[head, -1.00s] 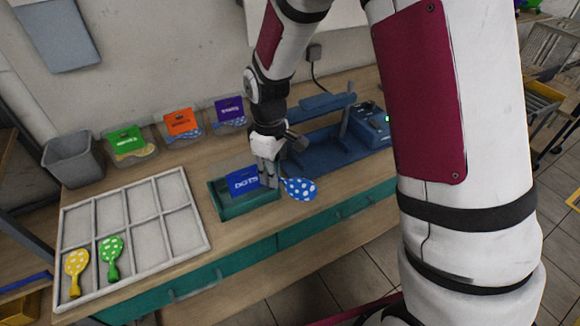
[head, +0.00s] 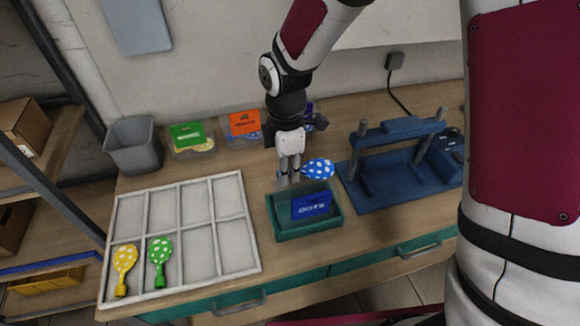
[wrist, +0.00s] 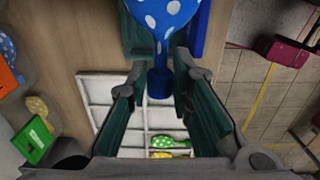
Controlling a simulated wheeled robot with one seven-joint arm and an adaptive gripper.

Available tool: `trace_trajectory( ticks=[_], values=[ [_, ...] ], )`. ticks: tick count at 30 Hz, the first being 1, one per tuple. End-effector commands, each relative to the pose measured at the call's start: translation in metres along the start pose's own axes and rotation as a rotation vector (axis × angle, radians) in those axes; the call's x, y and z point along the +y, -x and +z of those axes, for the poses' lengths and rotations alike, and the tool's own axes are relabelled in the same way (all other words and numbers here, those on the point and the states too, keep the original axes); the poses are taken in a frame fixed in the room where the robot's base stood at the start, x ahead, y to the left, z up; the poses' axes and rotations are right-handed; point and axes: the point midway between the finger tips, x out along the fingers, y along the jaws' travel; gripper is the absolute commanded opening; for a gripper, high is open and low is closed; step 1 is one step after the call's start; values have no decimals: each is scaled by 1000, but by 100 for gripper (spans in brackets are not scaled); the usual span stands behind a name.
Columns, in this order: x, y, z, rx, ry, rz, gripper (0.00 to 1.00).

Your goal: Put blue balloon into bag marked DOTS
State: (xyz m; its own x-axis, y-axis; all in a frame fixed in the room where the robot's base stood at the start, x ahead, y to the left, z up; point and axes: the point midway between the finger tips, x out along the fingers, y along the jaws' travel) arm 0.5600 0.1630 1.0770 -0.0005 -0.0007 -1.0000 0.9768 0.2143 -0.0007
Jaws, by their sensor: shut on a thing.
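The blue balloon with white dots (head: 318,169) is held by its neck in my gripper (head: 289,178), its round head pointing right. In the wrist view the balloon (wrist: 165,14) is at the top, with its neck between the fingers of my gripper (wrist: 160,72). The blue bag marked DOTS (head: 312,207) stands in a teal tray (head: 308,234). In the head view the gripper and balloon appear just behind and above the bag. The balloon is outside the bag. How wide the bag's mouth is I cannot tell.
A divided white tray (head: 235,275) at left holds a yellow balloon (head: 125,259) and a green balloon (head: 160,252). Bins with green (head: 187,136) and orange (head: 244,123) bags stand behind, beside a grey bin (head: 133,146). A blue press (head: 400,185) stands at right.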

Motion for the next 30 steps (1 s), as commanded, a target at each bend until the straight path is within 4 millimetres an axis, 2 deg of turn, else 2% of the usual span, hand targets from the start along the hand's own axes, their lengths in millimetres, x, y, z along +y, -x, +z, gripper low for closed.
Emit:
trace_trajectory(
  ticks=[5,30],
  values=[
    [0,-10,0,-1,3,-2,11],
    [1,-97,0,-1,1,-2,11]
  ],
)
